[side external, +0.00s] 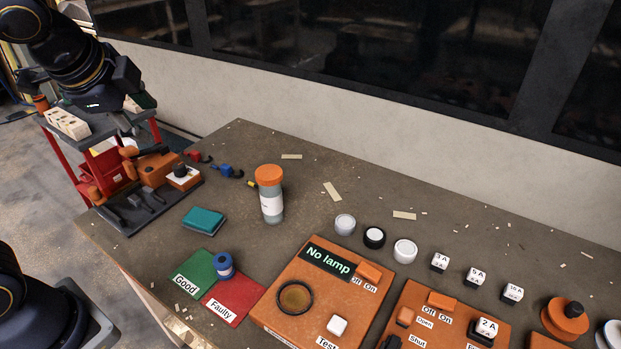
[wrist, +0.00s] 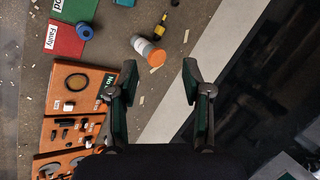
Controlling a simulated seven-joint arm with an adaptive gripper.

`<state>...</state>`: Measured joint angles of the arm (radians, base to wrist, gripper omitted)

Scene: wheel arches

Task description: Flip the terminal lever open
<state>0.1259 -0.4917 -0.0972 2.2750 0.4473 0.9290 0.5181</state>
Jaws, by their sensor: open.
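A dark board (side external: 150,208) at the bench's left end carries an orange block (side external: 155,168), a white block with a black knob (side external: 183,177) and several dark bar-shaped parts. I cannot tell for certain which part is the terminal lever. My gripper (side external: 125,118) is at the upper left of the side view, above and behind that board as pictured. In the wrist view my gripper (wrist: 160,83) is open, its two fingers wide apart with nothing between them. The board is not recognisable in the wrist view.
An orange-lidded jar (side external: 271,195) stands mid-bench; it also shows in the wrist view (wrist: 143,46). Red and blue leads (side external: 225,171) lie beside the board. A teal sponge (side external: 203,220), a blue spool (side external: 223,264) and orange test panels (side external: 320,290) lie nearer. A pale wall (side external: 330,140) borders the bench.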

